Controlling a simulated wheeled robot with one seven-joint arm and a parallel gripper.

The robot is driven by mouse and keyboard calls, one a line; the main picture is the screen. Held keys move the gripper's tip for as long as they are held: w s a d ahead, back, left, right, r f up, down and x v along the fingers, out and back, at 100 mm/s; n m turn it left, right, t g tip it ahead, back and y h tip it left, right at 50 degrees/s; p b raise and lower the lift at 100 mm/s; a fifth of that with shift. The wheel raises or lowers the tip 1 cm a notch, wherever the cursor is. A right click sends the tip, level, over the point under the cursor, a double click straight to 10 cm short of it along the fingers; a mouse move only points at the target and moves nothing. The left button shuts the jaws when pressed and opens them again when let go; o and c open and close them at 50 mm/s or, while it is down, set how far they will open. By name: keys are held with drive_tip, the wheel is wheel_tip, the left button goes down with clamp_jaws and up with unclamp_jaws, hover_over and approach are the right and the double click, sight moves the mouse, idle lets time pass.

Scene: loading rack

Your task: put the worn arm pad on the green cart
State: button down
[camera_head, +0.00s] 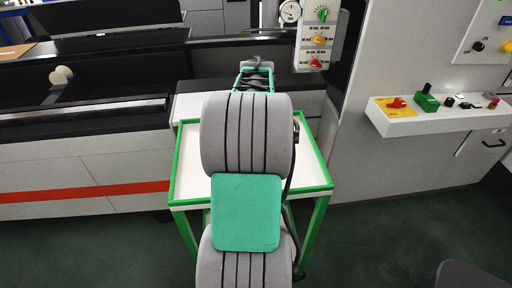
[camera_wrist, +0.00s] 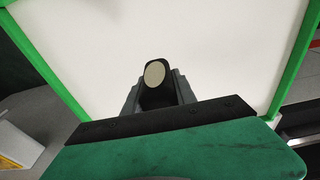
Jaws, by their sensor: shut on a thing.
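The worn arm pad, a black piece with a pale round face (camera_wrist: 155,73), sits between the dark fingers of my gripper (camera_wrist: 158,88) in the wrist view. My gripper is shut on it. Behind the pad, the white top of the green cart (camera_wrist: 80,40) fills most of that view, with green rims at both sides. I cannot tell the gap between pad and top. In the head view the green-framed cart (camera_head: 188,165) stands ahead, partly covered by my arm. The end of my arm shows near the cart's far side; the pad cannot be made out there.
The rack (camera_head: 80,150) with a red stripe and black rails runs along the left and back. A pale round pad (camera_head: 61,75) sits on it. A panel with a gauge and knobs (camera_head: 320,35) stands behind the cart. A control shelf (camera_head: 440,115) juts out at right.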

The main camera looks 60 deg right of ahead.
drive_tip(key=shift+d+f, duration=0.25)
drive_tip(key=shift+w+d+f, duration=0.1)
drive_tip(key=shift+d+f, duration=0.1)
drive_tip(key=shift+f, duration=1.55)
drive_tip(key=shift+f, duration=0.1)
drive_tip(key=shift+f, duration=0.15)
drive_tip(key=c, duration=1)
unclamp_jaws()
